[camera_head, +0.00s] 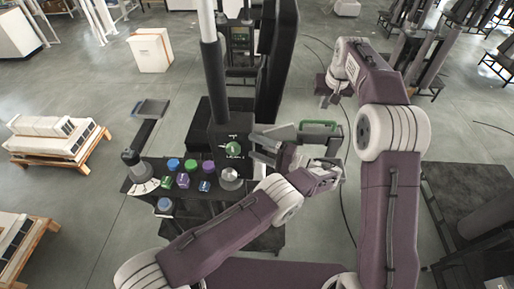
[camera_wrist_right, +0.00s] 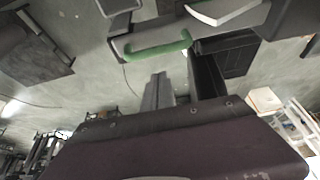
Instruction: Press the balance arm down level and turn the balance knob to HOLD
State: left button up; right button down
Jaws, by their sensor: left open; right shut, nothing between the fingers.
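The balance arm (camera_head: 285,132) is a grey bar reaching right from the black column housing, with a green grip (camera_head: 320,123) at its outer end. The grip shows large in the right wrist view (camera_wrist_right: 158,48). I cannot tell whether the bar is level. The balance knob (camera_head: 233,149) is green, on the housing's front with small white lettering; its setting is too small to read. My left gripper (camera_head: 258,148) is open just right of the knob, apart from it. My right gripper (camera_head: 326,101) is shut and empty near the green grip; its fingers show in the wrist view (camera_wrist_right: 158,78).
Several coloured knobs (camera_head: 190,166) and a silver knob (camera_head: 230,174) sit on the panel below. A lever (camera_head: 145,132) with a flat grey top stands at the panel's left. Loaded pallets (camera_head: 58,147) are far left. Floor left of the panel is clear.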

notch_tip(320, 180, up, 3)
jog(key=shift+f+p, duration=0.1)
jog(key=shift+p, duration=1.1)
jog(key=b+v, duration=0.1)
jog(key=v, duration=0.8)
jog(key=shift+b, duration=0.3)
